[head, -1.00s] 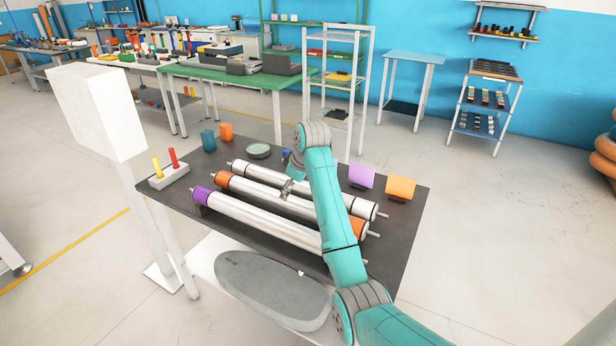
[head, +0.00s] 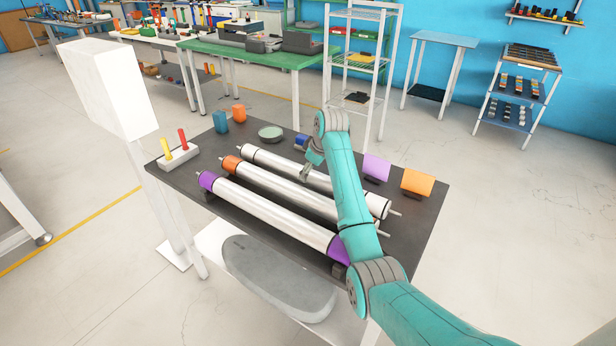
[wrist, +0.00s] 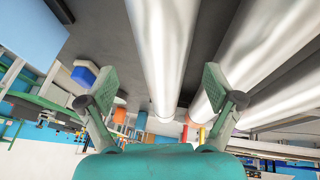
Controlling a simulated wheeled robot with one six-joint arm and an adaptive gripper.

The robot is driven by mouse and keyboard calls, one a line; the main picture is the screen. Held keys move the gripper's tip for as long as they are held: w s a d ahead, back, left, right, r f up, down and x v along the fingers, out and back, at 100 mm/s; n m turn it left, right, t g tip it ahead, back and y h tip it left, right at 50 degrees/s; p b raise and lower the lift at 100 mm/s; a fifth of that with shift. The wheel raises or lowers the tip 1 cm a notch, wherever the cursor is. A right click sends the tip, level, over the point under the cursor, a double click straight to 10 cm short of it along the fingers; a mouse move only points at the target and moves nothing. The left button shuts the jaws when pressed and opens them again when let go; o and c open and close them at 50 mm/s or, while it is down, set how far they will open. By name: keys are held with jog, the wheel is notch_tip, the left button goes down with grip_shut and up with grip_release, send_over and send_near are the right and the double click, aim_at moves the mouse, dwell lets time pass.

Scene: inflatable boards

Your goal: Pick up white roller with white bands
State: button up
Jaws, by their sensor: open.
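The white roller with white bands (head: 270,163) is the farthest of three long rollers lying side by side on the dark table (head: 420,222). My arm hides part of it; its right end shows beyond the arm. My gripper (head: 308,172) is over this roller near its middle, pointing down. In the wrist view my gripper (wrist: 163,92) is open, with the white roller (wrist: 162,45) running between the two spread fingers. I see no contact, and the exact height above the roller is hard to tell.
Close beside it lie the orange-banded roller (head: 275,187) and purple-banded roller (head: 265,215). A blue piece (head: 301,141) sits just behind. Purple (head: 376,167) and orange (head: 418,182) pieces stand at the back right. A round dish (head: 270,132) and a peg block (head: 179,156) are farther left.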

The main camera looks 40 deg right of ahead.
jog(key=shift+x, duration=2.35)
jog(key=shift+r, duration=0.1)
grip_shut()
